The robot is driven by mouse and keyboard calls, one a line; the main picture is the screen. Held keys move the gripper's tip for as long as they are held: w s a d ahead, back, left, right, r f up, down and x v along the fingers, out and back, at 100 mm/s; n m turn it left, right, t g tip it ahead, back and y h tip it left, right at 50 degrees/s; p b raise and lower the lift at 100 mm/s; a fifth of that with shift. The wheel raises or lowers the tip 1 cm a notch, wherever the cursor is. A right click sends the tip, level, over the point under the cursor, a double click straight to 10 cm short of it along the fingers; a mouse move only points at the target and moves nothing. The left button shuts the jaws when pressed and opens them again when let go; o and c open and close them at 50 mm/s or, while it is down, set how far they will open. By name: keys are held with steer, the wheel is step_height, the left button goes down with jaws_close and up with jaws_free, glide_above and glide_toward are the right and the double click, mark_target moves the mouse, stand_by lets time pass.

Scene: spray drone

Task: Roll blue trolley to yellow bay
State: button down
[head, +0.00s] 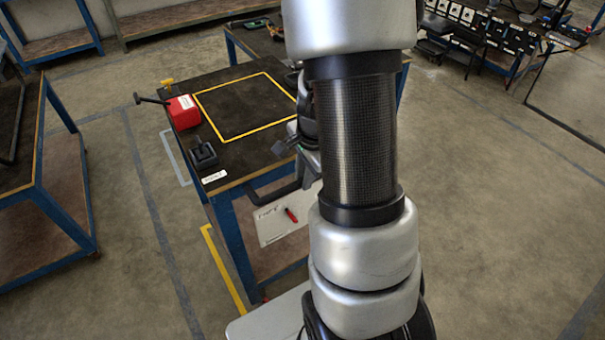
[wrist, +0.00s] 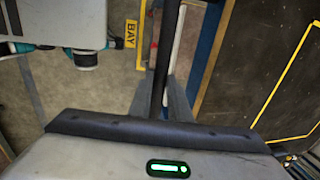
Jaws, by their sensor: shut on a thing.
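The blue trolley has blue legs and a dark top (head: 240,108) with a yellow square outline; its top also shows at the right of the wrist view (wrist: 262,60). A black handle bar (head: 268,196) sticks out from its near side. My gripper (wrist: 160,98) is shut on this bar (wrist: 167,38), with a grey finger on each side. In the head view my arm hides most of the gripper. A yellow floor line (head: 222,265) lies left of the trolley's near leg. The wrist view shows a yellow BAY label (wrist: 130,34) on the floor.
On the trolley stand a red box (head: 184,112) and a black holder (head: 203,155). A white board (head: 275,223) with a red marker is below the handle. Another blue-framed table (head: 45,190) stands at left. Open floor lies between them and at right.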

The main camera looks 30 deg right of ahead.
steer(key=shift+s, duration=0.1)
steer(key=c, duration=1.6)
jaws_free()
steer(key=shift+c, duration=0.2)
steer(key=s+r+p, duration=0.3)
steer(key=r+p, duration=0.2)
steer(key=r, duration=1.2)
steer(key=shift+s, duration=0.2)
steer(key=shift+r, duration=0.1)
steer(key=s+a+r+n+t+p, duration=0.1)
steer(key=s+a+r+n+p, duration=0.2)
steer(key=s+a+r+n, duration=0.2)
steer(key=s+a+r+n+t+p, duration=0.2)
steer(key=s+a+r+n+p, duration=0.1)
steer(key=a+r+n, duration=0.7)
step_height(320, 180, up, 4)
steer(key=s+n, duration=0.1)
steer(key=n, duration=0.1)
steer(key=shift+s+f+n, duration=0.2)
steer(key=shift+s+n, duration=0.1)
steer(key=shift+s, duration=0.05)
